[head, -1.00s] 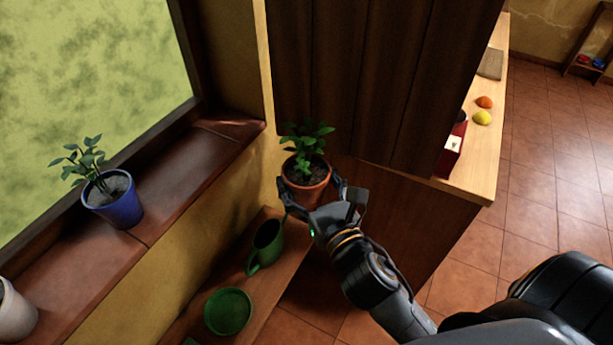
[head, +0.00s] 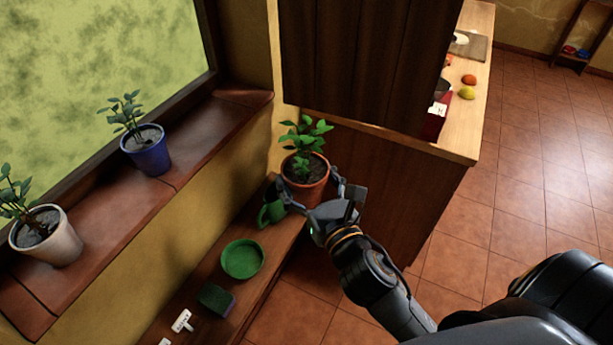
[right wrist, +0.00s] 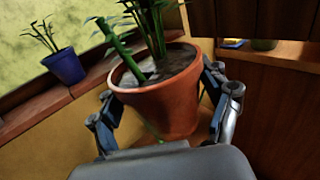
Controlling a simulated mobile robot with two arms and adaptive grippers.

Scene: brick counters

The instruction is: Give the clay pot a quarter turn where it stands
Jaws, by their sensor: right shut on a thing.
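The clay pot (head: 305,190) is terracotta with dark soil and a leafy green plant. In the head view it is at the far end of a low wooden shelf by the wall, in front of part of a green mug (head: 272,213). My right gripper (head: 312,196) is shut on the pot, with one finger on each side of it below the rim. In the right wrist view the pot (right wrist: 163,103) is between both fingers and tilted in the picture. The pot's base is hidden, so I cannot tell if it touches the shelf. My left gripper is not in view.
The shelf (head: 272,262) also holds a green dish (head: 242,259), a dark sponge (head: 216,299) and a small white item (head: 181,321). A blue pot (head: 148,154) and a white pot (head: 48,240) stand on the window sill. A wooden cabinet (head: 380,190) rises close behind the clay pot.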

